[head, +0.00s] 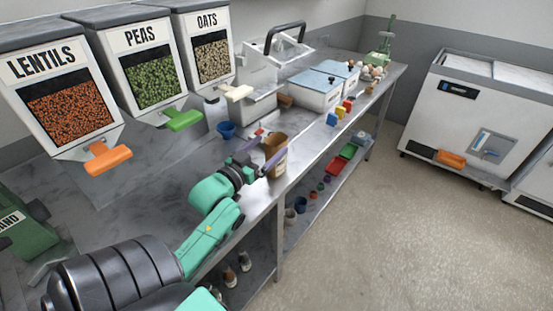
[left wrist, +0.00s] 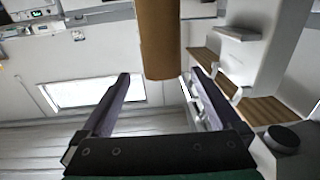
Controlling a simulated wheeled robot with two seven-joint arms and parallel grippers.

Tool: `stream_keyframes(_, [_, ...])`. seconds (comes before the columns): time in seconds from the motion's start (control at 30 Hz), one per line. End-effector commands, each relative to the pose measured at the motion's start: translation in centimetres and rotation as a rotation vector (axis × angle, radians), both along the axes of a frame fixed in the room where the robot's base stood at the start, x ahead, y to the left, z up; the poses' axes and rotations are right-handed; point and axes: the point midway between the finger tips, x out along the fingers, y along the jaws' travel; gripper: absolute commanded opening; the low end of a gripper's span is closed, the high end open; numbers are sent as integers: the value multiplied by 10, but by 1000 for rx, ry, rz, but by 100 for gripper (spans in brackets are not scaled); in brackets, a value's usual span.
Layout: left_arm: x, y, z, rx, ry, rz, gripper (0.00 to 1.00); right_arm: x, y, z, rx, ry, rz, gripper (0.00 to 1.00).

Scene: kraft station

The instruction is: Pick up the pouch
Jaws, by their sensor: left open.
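The brown kraft pouch (head: 275,148) stands upright near the front edge of the metal counter, with a pale label low on its side. In the left wrist view the pouch (left wrist: 158,40) shows as a brown shape at top centre. My left gripper (head: 260,157) is open, with its dark purple fingers pointing at the pouch. In the left wrist view the fingertips (left wrist: 156,77) are spread to either side of the pouch's near end. I cannot tell whether they touch it. My right gripper is not in view.
Dispensers of lentils (head: 68,108), peas (head: 155,80) and oats (head: 212,58) line the back of the counter (head: 150,195). A blue cup (head: 227,130) stands behind the gripper. Blue-lidded boxes (head: 315,92) and small coloured blocks lie farther along. A lower shelf holds cups and trays.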

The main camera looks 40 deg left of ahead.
Motion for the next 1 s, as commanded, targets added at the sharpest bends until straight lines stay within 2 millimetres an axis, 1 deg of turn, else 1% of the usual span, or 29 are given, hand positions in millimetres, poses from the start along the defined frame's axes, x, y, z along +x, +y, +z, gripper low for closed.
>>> stream_keyframes(0.03, [0,0,-14,-3,5,2,98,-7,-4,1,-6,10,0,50])
stream_keyframes(0.1, [0,0,-32,-2,5,2,98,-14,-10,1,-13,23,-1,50])
stream_keyframes(0.13, [0,0,-37,0,3,2,98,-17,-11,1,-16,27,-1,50])
stream_keyframes(0.17, [7,1,-32,1,-3,1,98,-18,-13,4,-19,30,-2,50])
stream_keyframes(0.27, [19,1,-32,1,-1,1,98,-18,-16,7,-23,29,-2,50])
stream_keyframes(0.37, [34,3,-31,1,-1,1,98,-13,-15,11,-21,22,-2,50])
stream_keyframes(0.5, [63,5,-31,1,-1,1,98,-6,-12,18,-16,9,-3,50])
stream_keyframes(0.53, [67,5,-31,1,-1,1,98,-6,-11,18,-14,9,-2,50])
stream_keyframes(0.63, [75,6,-33,1,2,1,98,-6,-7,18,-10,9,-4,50])
stream_keyframes(0.8, [75,5,-34,2,3,1,98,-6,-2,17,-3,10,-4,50])
stream_keyframes(0.87, [75,5,-34,2,3,1,75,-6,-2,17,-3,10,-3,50])
stream_keyframes(0.9, [75,5,-34,2,3,1,59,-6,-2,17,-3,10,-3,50])
stream_keyframes(0.97, [75,5,-34,1,3,1,36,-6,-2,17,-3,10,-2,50])
stream_keyframes(1.0, [74,5,-34,1,3,1,21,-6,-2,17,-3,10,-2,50])
